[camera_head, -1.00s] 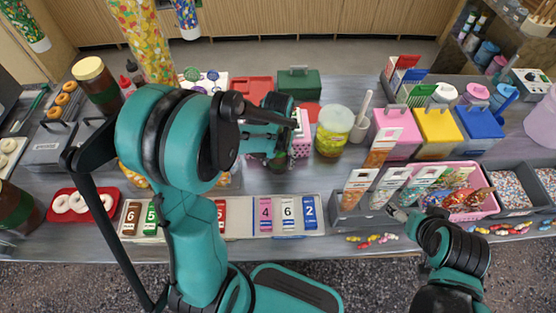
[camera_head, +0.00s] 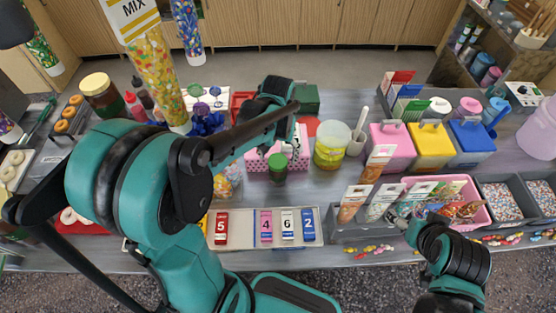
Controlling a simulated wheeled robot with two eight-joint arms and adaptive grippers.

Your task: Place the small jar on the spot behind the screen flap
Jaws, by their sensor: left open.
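The small jar (camera_head: 278,169), dark with a green lid, stands upright on the counter. It is close to the near side of a pink polka-dotted piece (camera_head: 256,162), which looks like the screen flap. The spot behind the flap is hidden from this angle. My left gripper (camera_head: 283,128) is open, above and beyond the jar and apart from it; its own arm partly hides its fingers. My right gripper (camera_head: 405,222) is low at the right, by the front edge of the grey bins; its fingers are too small to read.
A yellow jar with a pale lid (camera_head: 331,146) stands right of the flap. Pink, yellow and blue boxes (camera_head: 433,147) are farther right. A tray of number cards (camera_head: 242,236) lies in front. A tall candy tube (camera_head: 158,75) stands at the left back.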

